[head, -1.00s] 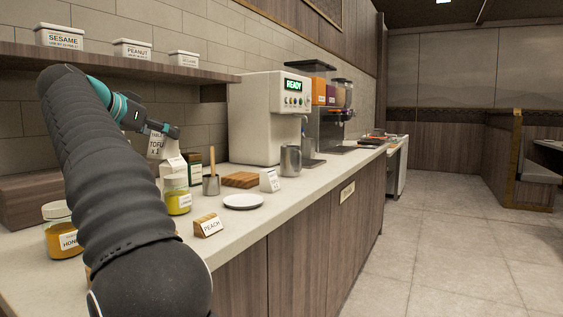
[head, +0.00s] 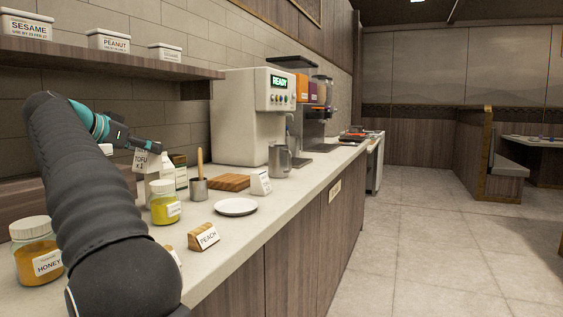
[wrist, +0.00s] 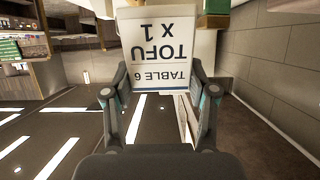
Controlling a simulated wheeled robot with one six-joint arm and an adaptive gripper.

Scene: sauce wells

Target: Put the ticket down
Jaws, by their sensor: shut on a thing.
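My gripper (head: 157,147) is shut on a white ticket (head: 146,162), which hangs below it above the left part of the counter in the head view. In the wrist view the ticket (wrist: 158,52) sits between the two fingers of my gripper (wrist: 160,84). Its print reads "TABLE 6 TOFU x 1" and appears upside down there. In the head view the ticket partly covers things behind it on the counter.
A shelf (head: 110,61) with labelled tubs runs along the wall.

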